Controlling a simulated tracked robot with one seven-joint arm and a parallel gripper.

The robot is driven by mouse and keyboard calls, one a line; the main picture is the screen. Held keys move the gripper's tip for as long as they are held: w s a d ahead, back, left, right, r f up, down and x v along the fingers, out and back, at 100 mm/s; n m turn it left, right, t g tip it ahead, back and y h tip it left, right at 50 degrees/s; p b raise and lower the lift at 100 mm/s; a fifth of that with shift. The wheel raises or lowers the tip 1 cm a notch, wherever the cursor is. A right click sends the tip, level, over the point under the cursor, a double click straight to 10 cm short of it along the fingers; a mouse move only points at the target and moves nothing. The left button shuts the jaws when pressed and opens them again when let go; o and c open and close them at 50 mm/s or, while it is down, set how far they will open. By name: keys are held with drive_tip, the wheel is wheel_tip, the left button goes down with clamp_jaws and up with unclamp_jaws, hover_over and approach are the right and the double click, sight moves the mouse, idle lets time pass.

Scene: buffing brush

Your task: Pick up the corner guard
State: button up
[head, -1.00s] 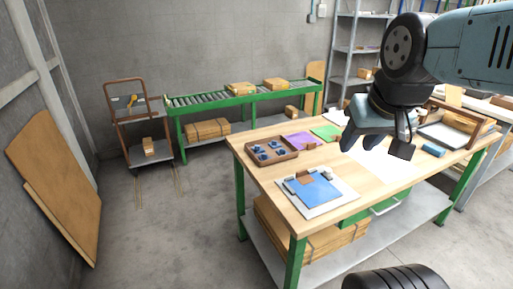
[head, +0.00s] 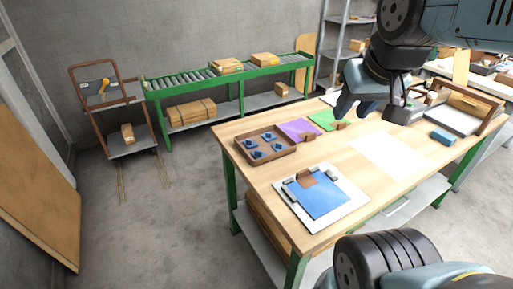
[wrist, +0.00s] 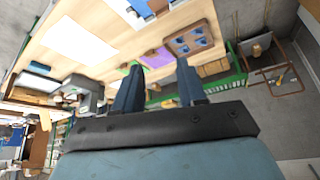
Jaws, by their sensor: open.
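No part is plainly marked as the corner guard. Small brown angled pieces rest on coloured sheets: one at the corner of the blue sheet (head: 318,197), one by the purple sheet (head: 297,127), one by the green sheet (head: 322,118). A brown tray (head: 240,146) holds several small blue parts. Which of these is the corner guard I cannot tell. My gripper (head: 354,108) is open and empty above the back of the workbench, apart from everything. In the wrist view its two fingers (wrist: 157,82) stand apart with bench and tray beyond them.
The wooden workbench (head: 385,190) has a white sheet (head: 393,158), a blue block (head: 443,137) and a framed stand (head: 475,108) at right. A green roller conveyor (head: 190,84) with boxes and a brown trolley (head: 108,108) stand behind. Floor left of the bench is clear.

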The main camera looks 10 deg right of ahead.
drive_tip(key=shift+w, duration=0.1)
drive_tip(key=m+g+h, duration=0.1)
drive_tip(key=m+h, duration=0.1)
drive_tip(key=m, duration=0.2)
hover_over(258, 151)
drive_tip(key=s+a, duration=0.1)
drive_tip(key=s, duration=0.4)
wheel_tip(258, 151, down, 20)
drive_tip(key=shift+a+x, duration=0.2)
drive_tip(key=shift+x, duration=2.1)
drive_tip(key=shift+a+x, duration=0.2)
drive_tip(key=shift+x, duration=2.05)
drive_tip(key=shift+a+x, duration=0.2)
drive_tip(key=shift+x, duration=2.1)
drive_tip(key=shift+s+f, duration=0.1)
clamp_jaws()
